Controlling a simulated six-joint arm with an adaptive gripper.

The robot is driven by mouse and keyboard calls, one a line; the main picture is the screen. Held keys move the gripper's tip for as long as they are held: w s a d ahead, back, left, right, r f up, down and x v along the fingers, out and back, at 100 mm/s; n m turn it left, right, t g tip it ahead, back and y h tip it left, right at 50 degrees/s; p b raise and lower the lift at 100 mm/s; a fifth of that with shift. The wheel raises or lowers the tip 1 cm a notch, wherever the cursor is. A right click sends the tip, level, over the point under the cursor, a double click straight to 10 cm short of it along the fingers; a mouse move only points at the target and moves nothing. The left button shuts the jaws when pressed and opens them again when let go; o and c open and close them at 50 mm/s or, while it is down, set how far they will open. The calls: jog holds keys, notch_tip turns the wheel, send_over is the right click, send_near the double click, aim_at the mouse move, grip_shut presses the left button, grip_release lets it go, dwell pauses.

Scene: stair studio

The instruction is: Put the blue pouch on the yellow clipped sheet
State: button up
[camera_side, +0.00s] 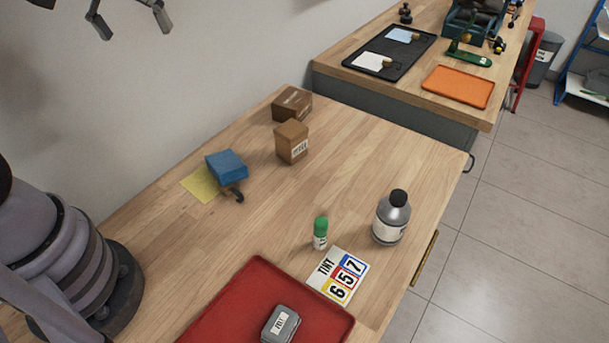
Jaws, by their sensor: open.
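The blue pouch (226,165) lies on the yellow clipped sheet (200,184), at the left of the wooden table. It covers the sheet's upper right part, and the sheet's left part is bare. A dark clip (236,194) shows at the sheet's lower right, just below the pouch. My gripper (128,14) is at the top left edge of the picture, with its two fingers apart and nothing between them. It is high above and well away from the pouch.
Two brown boxes (292,141) stand right of the pouch. A green-capped bottle (320,233), a grey bottle (391,218) and a number card (338,276) are nearer the front. A red tray (232,302) holds a grey tin (281,324). The table's middle is clear.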

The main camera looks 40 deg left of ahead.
jog(key=s+r+m+t, duration=0.2)
jog(key=s+r+m, duration=0.2)
jog(key=s, duration=0.8)
jog(key=shift+s+m+t, duration=0.35)
jog(key=shift+m+t, duration=0.05)
jog(key=shift+m, duration=0.4)
jog(key=shift+w+r, duration=0.1)
jog(key=shift+r, duration=0.05)
